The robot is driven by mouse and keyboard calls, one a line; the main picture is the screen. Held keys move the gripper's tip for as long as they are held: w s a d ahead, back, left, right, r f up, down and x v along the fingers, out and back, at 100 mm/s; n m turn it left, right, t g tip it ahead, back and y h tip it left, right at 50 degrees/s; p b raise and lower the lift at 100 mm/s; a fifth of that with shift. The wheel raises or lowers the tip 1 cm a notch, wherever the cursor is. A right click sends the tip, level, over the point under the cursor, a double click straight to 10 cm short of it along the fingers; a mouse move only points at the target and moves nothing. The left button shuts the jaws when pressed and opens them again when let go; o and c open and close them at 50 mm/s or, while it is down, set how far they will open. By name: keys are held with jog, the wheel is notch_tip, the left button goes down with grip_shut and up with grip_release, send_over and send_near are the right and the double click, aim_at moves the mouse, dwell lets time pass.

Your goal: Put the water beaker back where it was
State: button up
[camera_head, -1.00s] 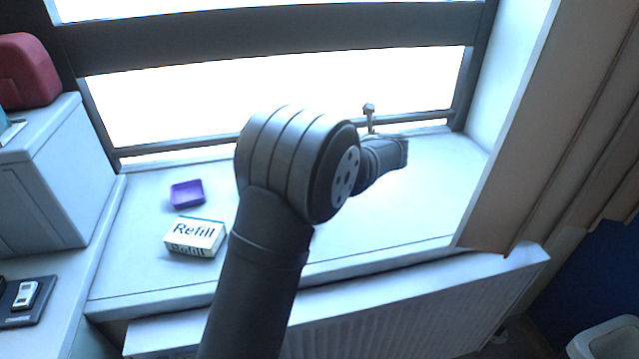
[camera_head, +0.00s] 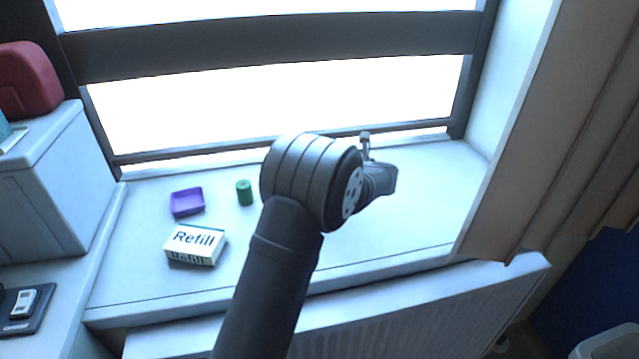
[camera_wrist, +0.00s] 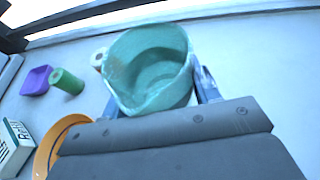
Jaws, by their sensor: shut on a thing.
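The water beaker (camera_wrist: 150,62) is a teal, open-topped cup that fills the upper middle of the wrist view. I look down into its mouth at a slant. My gripper (camera_wrist: 158,98) is shut on it, with blue finger parts showing on either side of the cup. The beaker's base is hidden, so I cannot tell whether it touches the sill. In the head view my arm hides the beaker and the fingers, above the right part of the white window sill (camera_head: 430,200).
A purple tray (camera_head: 187,203), a green cylinder (camera_head: 244,193) and a Refill box (camera_head: 195,245) stand on the left of the sill. An orange-rimmed round thing (camera_wrist: 54,143) and a small white roll (camera_wrist: 98,58) are near the beaker. The sill's right part looks clear.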

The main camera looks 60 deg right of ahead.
jog(key=w+f, duration=0.1)
jog(key=w, duration=0.1)
jog(key=w+f, duration=0.2)
jog(key=w, duration=0.1)
jog(key=w+d+f, duration=0.1)
jog(key=w, duration=0.2)
jog(key=shift+d+f, duration=0.1)
jog(key=shift+f, duration=2.3)
jog(key=shift+f, duration=0.2)
jog(key=o, duration=1.1)
jog(key=shift+c, duration=0.2)
